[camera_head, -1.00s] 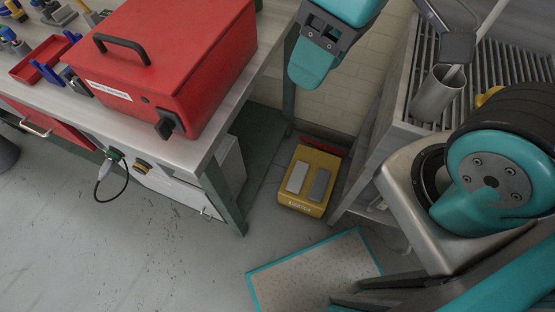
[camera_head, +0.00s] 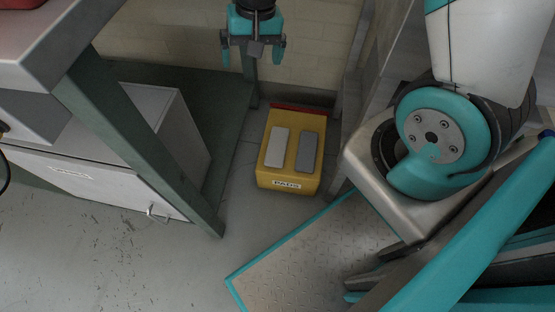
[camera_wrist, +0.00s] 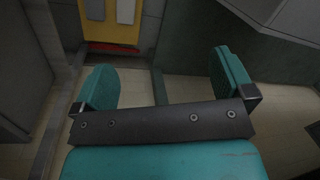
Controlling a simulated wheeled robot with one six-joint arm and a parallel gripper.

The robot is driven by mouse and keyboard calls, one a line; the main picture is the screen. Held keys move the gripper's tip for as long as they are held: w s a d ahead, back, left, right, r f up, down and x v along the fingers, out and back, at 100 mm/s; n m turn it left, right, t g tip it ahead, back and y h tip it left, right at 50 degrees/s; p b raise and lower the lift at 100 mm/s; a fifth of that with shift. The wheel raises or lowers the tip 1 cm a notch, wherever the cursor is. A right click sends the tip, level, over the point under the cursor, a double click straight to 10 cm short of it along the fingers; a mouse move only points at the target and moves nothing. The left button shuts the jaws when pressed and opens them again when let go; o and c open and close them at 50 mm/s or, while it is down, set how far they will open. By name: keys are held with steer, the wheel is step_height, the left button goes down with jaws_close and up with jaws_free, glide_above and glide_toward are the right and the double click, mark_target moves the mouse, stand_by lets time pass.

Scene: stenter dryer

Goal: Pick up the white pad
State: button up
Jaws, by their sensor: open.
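The white pad (camera_head: 277,147) lies flat on top of a yellow box (camera_head: 289,185) labelled "PADS" on the floor. A grey pad (camera_head: 307,151) lies beside it on the right, apart from it. My gripper (camera_head: 254,60) is open and empty, up near the wall beyond the box in the head view. In the wrist view my gripper (camera_wrist: 165,85) shows two separated teal fingers with nothing between them. The white pad (camera_wrist: 95,9) and the grey pad (camera_wrist: 126,10) are cut off at the top edge there, beyond the fingers.
A green bench leg (camera_head: 140,145) and a light grey cabinet (camera_head: 95,160) stand left of the box. A red strip (camera_head: 303,109) lies behind the box by the brick wall. Open floor (camera_head: 130,265) lies in front, left of the teal-edged plate.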

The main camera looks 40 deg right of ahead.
steer(key=w+d+f+m+h+b, duration=0.1)
steer(key=d+f+m+b, duration=0.2)
steer(key=f, duration=0.7)
steer(key=w+d+f+b, duration=0.1)
steer(key=d+f+b, duration=0.1)
steer(key=f+b, duration=0.55)
steer(key=w+d+f+m+h+b, duration=0.1)
steer(key=d+f+m+b, duration=0.15)
steer(key=f, duration=0.85)
steer(key=b, duration=0.7)
glide_above(277, 145)
steer(key=shift+n, duration=0.35)
step_height(277, 145, down, 11)
steer(key=shift+f, duration=0.15)
step_height(277, 145, down, 6)
steer(key=b, duration=0.5)
steer(key=c, duration=0.9)
